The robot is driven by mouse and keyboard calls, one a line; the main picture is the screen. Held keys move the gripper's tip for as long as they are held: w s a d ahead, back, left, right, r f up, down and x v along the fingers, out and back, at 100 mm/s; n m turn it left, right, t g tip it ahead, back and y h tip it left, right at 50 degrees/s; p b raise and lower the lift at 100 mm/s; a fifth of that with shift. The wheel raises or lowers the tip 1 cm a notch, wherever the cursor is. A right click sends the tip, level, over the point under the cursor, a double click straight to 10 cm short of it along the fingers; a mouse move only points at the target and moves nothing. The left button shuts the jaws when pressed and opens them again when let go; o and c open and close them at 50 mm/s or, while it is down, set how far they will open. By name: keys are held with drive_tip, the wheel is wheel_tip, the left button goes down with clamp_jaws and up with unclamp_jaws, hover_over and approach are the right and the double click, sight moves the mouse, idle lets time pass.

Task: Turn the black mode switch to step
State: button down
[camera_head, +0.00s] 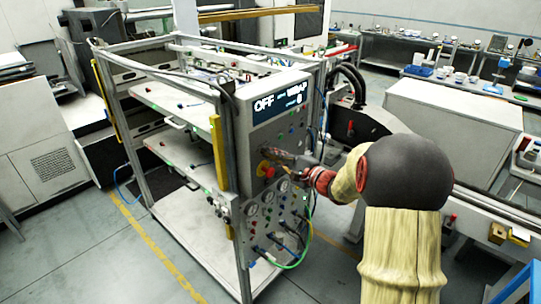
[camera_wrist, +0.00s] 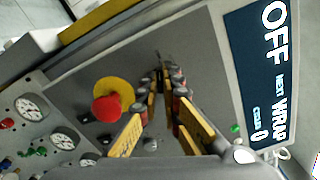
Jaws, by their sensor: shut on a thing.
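The black mode switch is on the upright grey control panel (camera_head: 254,138), mostly hidden by my fingers. A small dark part (camera_wrist: 158,55) shows just beyond the fingertips in the wrist view. My gripper (camera_wrist: 163,78) points at the panel, with its fingers closed in on the switch. In the head view my gripper (camera_head: 274,154) reaches the panel from the right, below the display. The display (camera_head: 279,104) reads OFF, with WRAP and a 0 beside it. The switch's pointer direction cannot be made out.
A red mushroom button (camera_wrist: 107,108) on a yellow disc sits close beside my fingers, below them in the head view. Several gauges (camera_wrist: 32,107) and a green hose (camera_head: 304,246) are lower on the panel. An open shelf frame (camera_head: 152,98) stands left.

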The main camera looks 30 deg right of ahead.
drive_tip(key=m+p, duration=0.1)
drive_tip(key=m, duration=0.3)
drive_tip(key=shift+m, duration=0.4)
drive_tip(key=m+p, duration=0.1)
drive_tip(key=m, duration=0.1)
drive_tip(key=m+p, duration=0.2)
drive_tip(key=m, duration=0.1)
drive_tip(key=shift+d+r+m, duration=0.15)
drive_tip(key=shift+m, duration=0.15)
drive_tip(key=m+p, duration=0.3)
drive_tip(key=m, duration=0.1)
drive_tip(key=shift+d+m+p, duration=0.1)
drive_tip(key=shift+m+p, duration=1.1)
drive_tip(key=shift+m, duration=0.4)
drive_tip(key=c, duration=2.1)
unclamp_jaws()
drive_tip(key=shift+o, duration=0.5)
